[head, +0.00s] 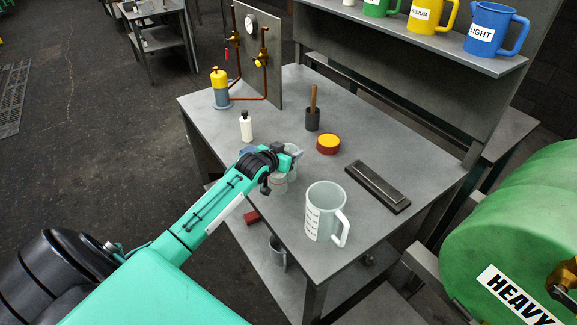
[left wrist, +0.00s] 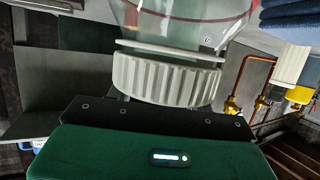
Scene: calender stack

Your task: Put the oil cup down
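The oil cup, clear with a red line and a pale ribbed collar (left wrist: 168,80), fills the upper middle of the left wrist view, close in front of my gripper. In the head view the oil cup (head: 280,185) is partly hidden by my left gripper (head: 284,160), over the near left part of the grey workbench (head: 235,125). My left gripper is closed around the cup; its fingertips are mostly hidden. I cannot tell whether the cup's underside touches the bench top. My right gripper is not in view.
A clear measuring jug (head: 322,212) stands right of the cup. A white bottle (head: 246,126), a red-and-yellow tin (head: 328,144), a dark pot with a wooden handle (head: 312,117) and a flat black block (head: 378,187) stand around. A green HEAVY drum (head: 510,235) is at right.

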